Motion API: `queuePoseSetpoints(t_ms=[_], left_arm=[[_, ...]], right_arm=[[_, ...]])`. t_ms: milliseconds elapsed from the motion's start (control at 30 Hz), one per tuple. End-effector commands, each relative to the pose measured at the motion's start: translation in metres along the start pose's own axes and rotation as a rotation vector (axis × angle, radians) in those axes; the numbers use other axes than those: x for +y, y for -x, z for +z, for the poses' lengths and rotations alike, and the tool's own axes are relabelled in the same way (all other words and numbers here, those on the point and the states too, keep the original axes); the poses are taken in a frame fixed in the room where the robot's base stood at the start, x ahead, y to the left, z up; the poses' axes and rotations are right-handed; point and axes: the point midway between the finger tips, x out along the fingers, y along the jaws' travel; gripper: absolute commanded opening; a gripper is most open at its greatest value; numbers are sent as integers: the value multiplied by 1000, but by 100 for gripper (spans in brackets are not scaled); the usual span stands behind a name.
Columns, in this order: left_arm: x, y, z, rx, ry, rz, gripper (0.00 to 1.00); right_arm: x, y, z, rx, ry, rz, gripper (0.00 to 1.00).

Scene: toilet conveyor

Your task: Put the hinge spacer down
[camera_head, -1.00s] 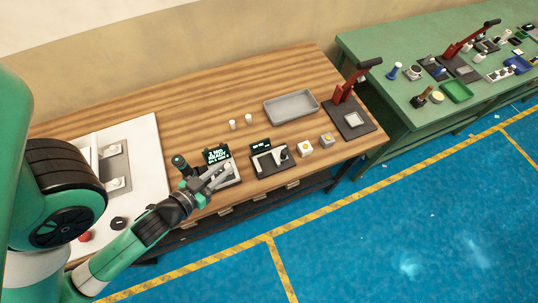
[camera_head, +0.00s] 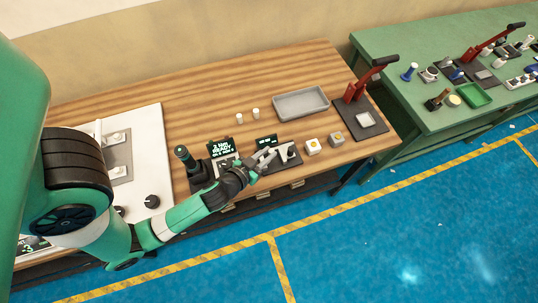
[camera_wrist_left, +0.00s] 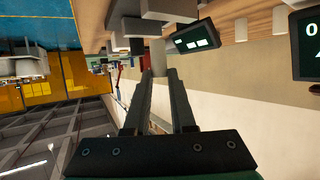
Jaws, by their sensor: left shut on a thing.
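My left gripper (camera_head: 268,157) reaches in over the front of the wooden bench, at the small station with a dark display (camera_head: 266,141). In the left wrist view the two fingers (camera_wrist_left: 159,76) are shut on a pale grey cylinder, the hinge spacer (camera_wrist_left: 158,57). The spacer's far end is close to a grey block of the station (camera_wrist_left: 168,10); I cannot tell whether they touch. The spacer is too small to make out clearly in the head view. My right gripper is not in view.
A grey tray (camera_head: 300,103) and a red-handled press (camera_head: 356,95) are farther right. Left of the gripper is a display station (camera_head: 220,147) with a dark-green-topped post.

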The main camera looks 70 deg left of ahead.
Motion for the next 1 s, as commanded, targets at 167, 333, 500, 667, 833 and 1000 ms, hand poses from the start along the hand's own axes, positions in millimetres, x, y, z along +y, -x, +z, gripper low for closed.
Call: queuePoseSetpoints(t_ms=[167,333,500,667,833,1000], left_arm=[[1,-5,3,0,0,0,0],[2,-19,25,-2,-1,-1,0],[2,-23,35,0,1,1,0],[2,-22,34,0,1,1,0],[2,-23,36,0,1,1,34],[2,-23,36,0,1,1,53]], right_arm=[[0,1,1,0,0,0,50],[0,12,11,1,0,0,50],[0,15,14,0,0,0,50],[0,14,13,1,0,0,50],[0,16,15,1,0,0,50],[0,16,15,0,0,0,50]])
